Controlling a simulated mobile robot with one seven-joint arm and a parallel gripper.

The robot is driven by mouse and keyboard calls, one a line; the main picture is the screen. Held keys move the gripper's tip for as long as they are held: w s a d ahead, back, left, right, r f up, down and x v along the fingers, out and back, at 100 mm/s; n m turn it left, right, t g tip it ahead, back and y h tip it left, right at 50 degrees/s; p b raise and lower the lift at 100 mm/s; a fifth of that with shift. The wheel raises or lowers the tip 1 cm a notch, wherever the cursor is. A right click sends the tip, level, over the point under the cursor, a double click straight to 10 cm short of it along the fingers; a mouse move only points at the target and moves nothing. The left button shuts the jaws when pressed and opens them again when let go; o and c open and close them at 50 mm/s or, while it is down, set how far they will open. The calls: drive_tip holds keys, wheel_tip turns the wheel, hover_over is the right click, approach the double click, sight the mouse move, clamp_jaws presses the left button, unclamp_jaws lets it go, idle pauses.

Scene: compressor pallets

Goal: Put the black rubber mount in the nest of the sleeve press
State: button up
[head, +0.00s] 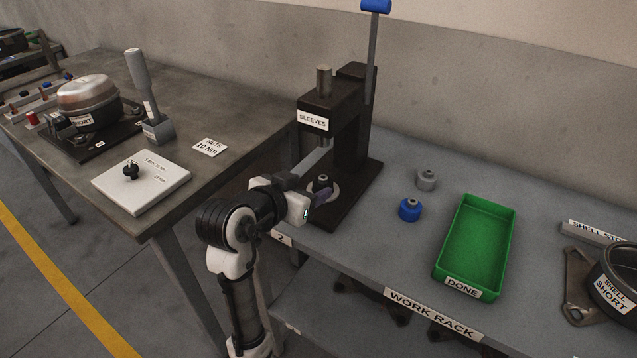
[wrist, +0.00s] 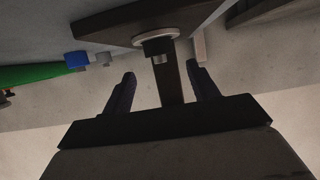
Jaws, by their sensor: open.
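The black rubber mount (head: 321,182) stands on the pale round nest (head: 331,194) of the sleeve press (head: 343,130). It looks upright; whether it is fully seated I cannot tell. My gripper (head: 322,196) is open, low at the front of the press, with its dark fingers close to the mount. In the wrist view, which is upside down, the mount's metal top (wrist: 160,59) and the nest's pale rim (wrist: 152,38) lie beyond my open fingers (wrist: 162,85). Nothing is held between them. The mount's lower part is partly hidden in the head view.
A blue mount (head: 410,209) and a grey mount (head: 426,180) stand right of the press, before a green DONE tray (head: 441,262). The press lever (head: 371,60) is raised. A left bench holds a compressor (head: 88,93) and a white block (head: 158,188) with a black piece.

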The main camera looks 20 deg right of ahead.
drive_tip(key=v, duration=0.5)
